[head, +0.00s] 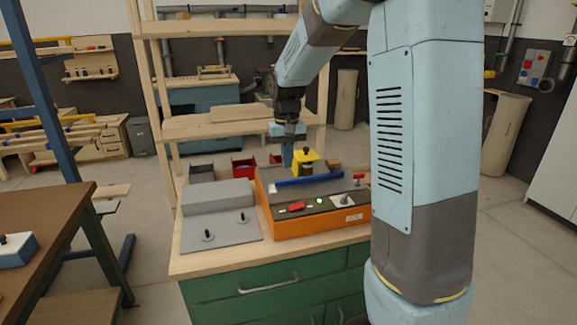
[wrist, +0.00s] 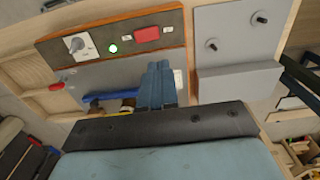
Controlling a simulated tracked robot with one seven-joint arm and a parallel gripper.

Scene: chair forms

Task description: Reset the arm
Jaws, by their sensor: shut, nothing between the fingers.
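My gripper (head: 287,158) points down above the back left part of an orange control box (head: 322,226) on the workbench. Its blue fingers are together with nothing between them. In the wrist view the closed fingers (wrist: 158,82) show over the box's grey top. My light blue arm reaches in from the right of the head view and bends down over the bench. I cannot tell whether the fingertips touch anything.
The box carries a blue bar (head: 308,180), a yellow block (head: 305,161), a red button (head: 296,206), a green light (head: 320,201) and a knob (head: 343,200). A grey form (head: 218,196) stands left. Wooden shelf posts rise behind the bench. A brown table (head: 45,225) is at far left.

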